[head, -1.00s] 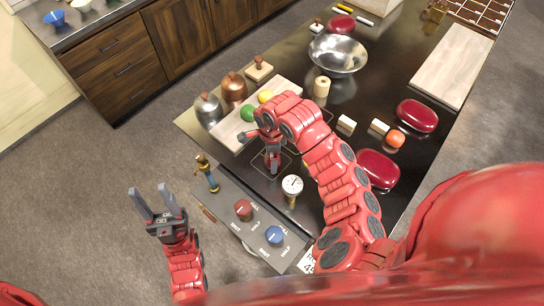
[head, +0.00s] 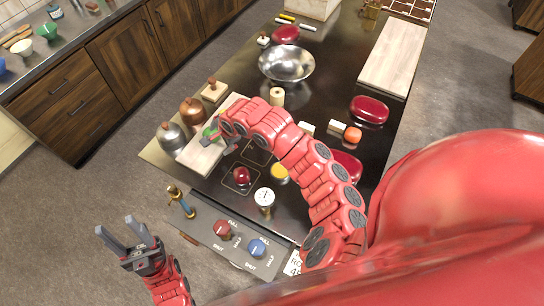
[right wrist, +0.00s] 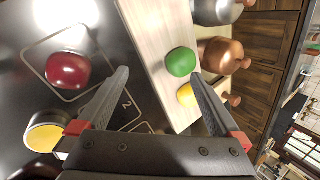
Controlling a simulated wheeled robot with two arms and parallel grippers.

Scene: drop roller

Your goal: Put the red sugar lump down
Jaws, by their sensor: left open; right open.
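The red sugar lump (head: 242,176) rests on the dark worktop, inside a pale outlined square. In the right wrist view it (right wrist: 68,70) sits left of the jaws, apart from them. My right gripper (right wrist: 160,75) is open and empty, above the near edge of a pale wooden board (right wrist: 158,30). A green lump (right wrist: 181,62) and a yellow lump (right wrist: 186,95) lie on that board, near the right fingertip. In the head view my right gripper (head: 216,134) partly covers the green lump (head: 208,132). My left gripper (head: 127,232) is open and empty, off to the left of the worktop.
A yellow-topped round tin (head: 279,173) and a white-faced dial (head: 265,197) stand near the red lump. A control panel with red (head: 222,229) and blue (head: 257,248) knobs lies at the front. Copper (head: 192,110) and grey (head: 170,136) domed pots stand beyond the board.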

